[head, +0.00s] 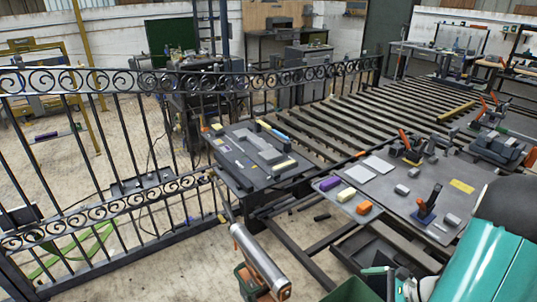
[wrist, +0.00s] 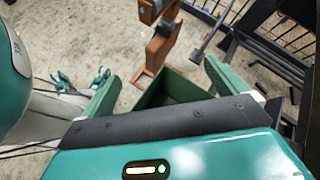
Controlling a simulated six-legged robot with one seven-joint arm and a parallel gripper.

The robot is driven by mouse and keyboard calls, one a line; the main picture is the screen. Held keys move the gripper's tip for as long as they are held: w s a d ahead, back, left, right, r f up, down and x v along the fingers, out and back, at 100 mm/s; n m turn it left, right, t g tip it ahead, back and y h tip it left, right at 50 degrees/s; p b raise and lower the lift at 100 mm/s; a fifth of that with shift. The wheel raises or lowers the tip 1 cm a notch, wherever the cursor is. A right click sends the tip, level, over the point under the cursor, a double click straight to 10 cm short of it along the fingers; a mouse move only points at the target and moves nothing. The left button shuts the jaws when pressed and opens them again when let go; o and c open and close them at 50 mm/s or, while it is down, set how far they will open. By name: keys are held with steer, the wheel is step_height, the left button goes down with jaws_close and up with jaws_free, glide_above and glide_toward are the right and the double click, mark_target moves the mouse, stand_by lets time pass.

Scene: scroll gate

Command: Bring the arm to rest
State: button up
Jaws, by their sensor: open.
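My gripper (wrist: 163,70) shows in the wrist view with its two green fingers spread wide apart. Nothing is held between them. Beyond the fingers and lower down, a dark green bin (wrist: 172,90) shows through the gap, partly hidden by the gripper body. In the head view my teal arm (head: 485,265) fills the lower right corner, in front of the right-hand worktable. Green parts at the bottom edge there seem to belong to my gripper, but they are cut off, so its fingertips cannot be made out in that view.
A black scroll-topped fence (head: 200,85) runs across the left and back. A grey worktable (head: 400,205) with blocks and clamps stands at right, a smaller dark table (head: 235,170) at centre. Bare floor (head: 150,275) lies at lower left.

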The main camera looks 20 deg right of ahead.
steer(key=s+a+r+n+g+h, duration=0.1)
steer(key=a+r+n+h, duration=0.3)
steer(key=a+r+n, duration=0.7)
steer(key=s+a+r+n+h, duration=0.3)
steer(key=a+r+n, duration=0.8)
steer(key=r, duration=0.4)
steer(key=shift+s+a+r+g+h, duration=0.35)
steer(key=shift+a+r+g+h, duration=0.05)
steer(key=shift+a+h, duration=0.3)
